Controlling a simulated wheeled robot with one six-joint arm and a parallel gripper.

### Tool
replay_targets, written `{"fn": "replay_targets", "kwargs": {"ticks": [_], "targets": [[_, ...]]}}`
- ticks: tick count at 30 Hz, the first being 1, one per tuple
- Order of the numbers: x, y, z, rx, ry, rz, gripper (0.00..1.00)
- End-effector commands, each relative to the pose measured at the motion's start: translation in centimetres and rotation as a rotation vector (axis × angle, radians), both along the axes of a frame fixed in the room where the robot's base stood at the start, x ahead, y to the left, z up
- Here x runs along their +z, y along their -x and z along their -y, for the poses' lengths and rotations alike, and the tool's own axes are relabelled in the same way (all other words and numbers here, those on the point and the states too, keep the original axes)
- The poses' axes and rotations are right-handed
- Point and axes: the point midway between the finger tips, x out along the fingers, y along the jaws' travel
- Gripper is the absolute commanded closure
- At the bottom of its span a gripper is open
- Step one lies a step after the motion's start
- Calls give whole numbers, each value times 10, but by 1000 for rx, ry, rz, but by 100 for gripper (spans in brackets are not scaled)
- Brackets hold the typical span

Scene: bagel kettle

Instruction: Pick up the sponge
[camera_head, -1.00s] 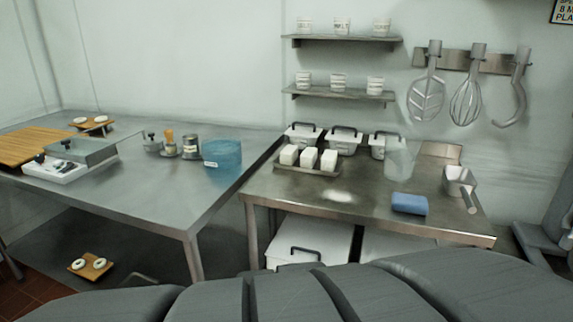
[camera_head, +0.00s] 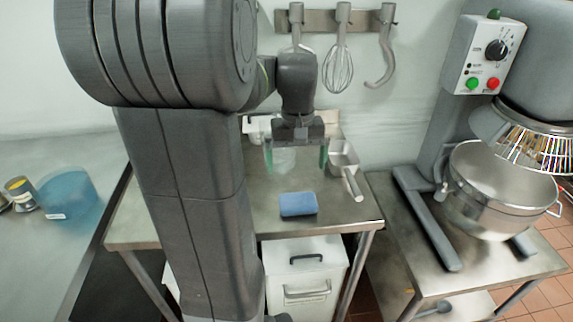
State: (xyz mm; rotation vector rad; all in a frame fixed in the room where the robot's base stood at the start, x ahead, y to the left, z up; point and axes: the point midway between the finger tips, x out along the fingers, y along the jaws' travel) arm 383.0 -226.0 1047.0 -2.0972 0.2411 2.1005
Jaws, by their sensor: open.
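The sponge (camera_head: 298,204) is a blue block lying flat on the steel table (camera_head: 345,216), near its front edge. My gripper (camera_head: 297,165) is open and empty, pointing down. In the picture it appears above the sponge and behind it, over the table, and apart from it. My arm hides the left part of the table.
A metal scoop (camera_head: 344,168) lies right of my gripper. A clear container (camera_head: 282,158) shows behind the fingers. Utensils hang from a wall rack (camera_head: 318,20). A large mixer with a steel bowl (camera_head: 480,195) stands on the right table. A blue tub (camera_head: 70,194) is at left.

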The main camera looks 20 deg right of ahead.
Motion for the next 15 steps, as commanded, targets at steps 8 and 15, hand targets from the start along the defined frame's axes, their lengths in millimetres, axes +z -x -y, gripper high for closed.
{"fn": "replay_targets", "kwargs": {"ticks": [8, 15], "targets": [[-34, -1, 6, -6, -2, -6, 0], [-75, -2, 6, -5, -1, -4, 0]]}}
